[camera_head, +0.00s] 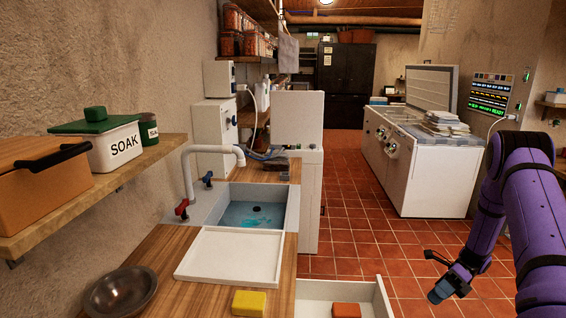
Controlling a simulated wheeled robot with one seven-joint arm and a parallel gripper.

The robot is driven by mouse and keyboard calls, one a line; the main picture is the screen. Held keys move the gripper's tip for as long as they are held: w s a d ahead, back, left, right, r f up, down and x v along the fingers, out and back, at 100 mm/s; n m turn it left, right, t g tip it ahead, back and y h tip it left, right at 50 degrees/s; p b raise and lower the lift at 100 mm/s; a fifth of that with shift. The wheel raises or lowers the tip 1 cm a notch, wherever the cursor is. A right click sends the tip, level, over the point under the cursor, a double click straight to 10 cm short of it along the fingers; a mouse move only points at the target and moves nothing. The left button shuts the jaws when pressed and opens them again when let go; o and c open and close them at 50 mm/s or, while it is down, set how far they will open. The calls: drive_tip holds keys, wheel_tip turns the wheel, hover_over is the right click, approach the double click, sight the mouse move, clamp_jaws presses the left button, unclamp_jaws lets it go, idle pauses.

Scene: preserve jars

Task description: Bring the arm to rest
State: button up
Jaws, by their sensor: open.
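My purple arm (535,205) comes in at the right side of the head view and bends down toward the floor. My gripper (432,274) hangs at its lower end, right of the open drawer (380,298) and apart from it. One dark finger points left and a blue-grey part shows below it. The jaws are open, and I see nothing clearly held between them.
A wooden counter at the left carries a sink (248,211), a white tray (228,256), a metal bowl (120,291) and a yellow sponge (249,302). An orange sponge (346,310) lies in the drawer. An open chest freezer (430,165) stands behind. Tiled floor is clear between.

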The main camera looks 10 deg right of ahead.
drive_tip(key=s+a+r+n+t+h, duration=0.1)
drive_tip(key=a+r+n+h, duration=0.3)
drive_tip(key=r, duration=0.6)
drive_tip(key=s+a+r+n+h, duration=0.1)
drive_tip(key=a+r+n+h, duration=0.15)
drive_tip(key=r+n, duration=0.45)
drive_tip(key=s+a+r+n+t+h, duration=0.1)
drive_tip(key=a+r+n+h, duration=0.3)
drive_tip(key=r, duration=0.8)
drive_tip(key=s+a+r+n+t+h, duration=0.1)
drive_tip(key=s+a+r+n+t, duration=0.3)
drive_tip(key=s, duration=0.5)
drive_tip(key=s+a+r+n+t+h, duration=0.2)
drive_tip(key=s+a+r+n+t, duration=0.2)
drive_tip(key=s+r+n, duration=0.4)
drive_tip(key=shift+s+a+r+n+t, duration=0.35)
drive_tip(key=shift+s+a, duration=0.35)
drive_tip(key=shift+s, duration=0.3)
